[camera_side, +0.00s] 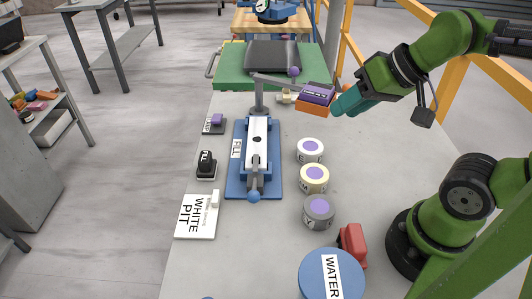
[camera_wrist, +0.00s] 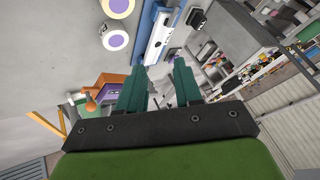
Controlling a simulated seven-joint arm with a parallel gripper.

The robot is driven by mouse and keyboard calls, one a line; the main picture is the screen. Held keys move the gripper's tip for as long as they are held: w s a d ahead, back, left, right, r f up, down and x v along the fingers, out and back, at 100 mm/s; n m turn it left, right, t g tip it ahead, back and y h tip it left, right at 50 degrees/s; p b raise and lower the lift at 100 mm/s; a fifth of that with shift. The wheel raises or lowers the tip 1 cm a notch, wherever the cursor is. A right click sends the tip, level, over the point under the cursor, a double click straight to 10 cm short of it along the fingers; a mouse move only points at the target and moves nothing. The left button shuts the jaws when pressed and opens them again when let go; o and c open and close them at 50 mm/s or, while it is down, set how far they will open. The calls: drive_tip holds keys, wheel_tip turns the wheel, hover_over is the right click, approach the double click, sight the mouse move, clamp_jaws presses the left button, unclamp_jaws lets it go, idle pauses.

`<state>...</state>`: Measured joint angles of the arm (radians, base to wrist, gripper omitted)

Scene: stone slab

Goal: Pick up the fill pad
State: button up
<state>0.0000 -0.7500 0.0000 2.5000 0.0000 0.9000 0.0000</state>
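A small black block (camera_side: 206,165) with a white label that seems to read FILL stands on the slab, left of a blue-based press (camera_side: 236,183). Its label is partly too small to read. A dark block (camera_wrist: 198,18) that looks like it shows near the top of the wrist view, beside the blue base (camera_wrist: 153,52). The blue base also bears a label that seems to read FILL. My gripper (camera_side: 342,103) is high at the right of the slab, well away from the black block. In the wrist view its two teal fingers (camera_wrist: 160,74) are apart with nothing between them.
An orange-and-purple block (camera_side: 318,95) is close to my fingertips; contact is unclear. Several round tubs (camera_side: 314,178) stand right of the press. A white plate labelled WHITE PIT (camera_side: 194,224) lies nearer than the black block. A red item (camera_side: 352,244) and blue WATER lid (camera_side: 318,278) are in front.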

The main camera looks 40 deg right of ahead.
drive_tip(key=o, duration=1)
drive_tip(key=shift+o, duration=0.2)
drive_tip(key=shift+f, duration=0.1)
drive_tip(key=n+g, duration=0.5)
drive_tip(key=n, duration=0.8)
approach(205, 156)
drive_tip(key=x, duration=1.2)
drive_tip(key=shift+a, duration=0.1)
